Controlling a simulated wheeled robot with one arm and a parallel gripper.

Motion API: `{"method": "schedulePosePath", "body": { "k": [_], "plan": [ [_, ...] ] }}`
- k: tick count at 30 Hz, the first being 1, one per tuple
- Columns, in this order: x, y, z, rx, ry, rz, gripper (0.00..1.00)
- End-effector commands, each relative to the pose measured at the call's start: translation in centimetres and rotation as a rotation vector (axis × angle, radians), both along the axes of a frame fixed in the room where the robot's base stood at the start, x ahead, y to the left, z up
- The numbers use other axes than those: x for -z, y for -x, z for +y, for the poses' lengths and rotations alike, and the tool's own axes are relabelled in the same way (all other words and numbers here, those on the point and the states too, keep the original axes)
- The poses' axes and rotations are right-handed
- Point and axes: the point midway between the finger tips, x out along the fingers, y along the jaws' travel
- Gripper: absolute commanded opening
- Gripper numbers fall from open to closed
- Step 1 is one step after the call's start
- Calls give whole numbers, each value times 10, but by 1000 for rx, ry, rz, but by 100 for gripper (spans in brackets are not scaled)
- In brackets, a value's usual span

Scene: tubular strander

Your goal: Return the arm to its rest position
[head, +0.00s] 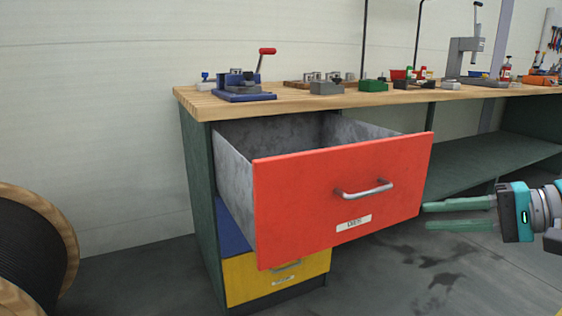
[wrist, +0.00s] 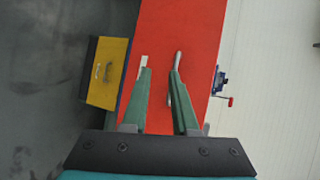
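My gripper (head: 440,214) is at the right of the head view, with two green fingers spread apart and nothing between them. It stands to the right of the red drawer's front (head: 300,200), apart from the drawer's metal handle (head: 364,189). The red drawer is pulled out of the workbench, and its grey inside shows no contents. In the wrist view the open fingers (wrist: 160,95) point towards the red front (wrist: 160,40). The handle (wrist: 178,65) appears just beyond the right fingertip. I cannot tell the exact gap there.
The wooden worktop (head: 290,101) carries a blue clamp device (head: 238,88), a green block (head: 373,85) and a grey press (head: 465,50). A yellow drawer (head: 250,278) sits below. A large cable reel (head: 30,250) stands at left. The floor at lower right is clear.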

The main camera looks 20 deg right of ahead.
Motion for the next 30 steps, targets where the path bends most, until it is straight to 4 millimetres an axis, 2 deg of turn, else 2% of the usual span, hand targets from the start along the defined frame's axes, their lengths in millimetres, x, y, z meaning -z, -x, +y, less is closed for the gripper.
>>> {"method": "schedulePosePath", "body": {
  "k": [5,8,11,12,15,18,21,24,30],
  "plan": [
    [1,-31,56,-131,78,82,27],
    [9,-47,99,-230,145,149,27],
    [22,-56,153,-352,243,229,27],
    [30,-56,175,-404,288,264,27],
    [52,-48,222,-524,405,346,27],
    [75,-29,257,-630,528,420,27],
    [97,-5,280,-723,658,484,27],
    [118,24,290,-807,786,545,27],
    [146,71,281,-912,1000,623,27]
  ]
}}
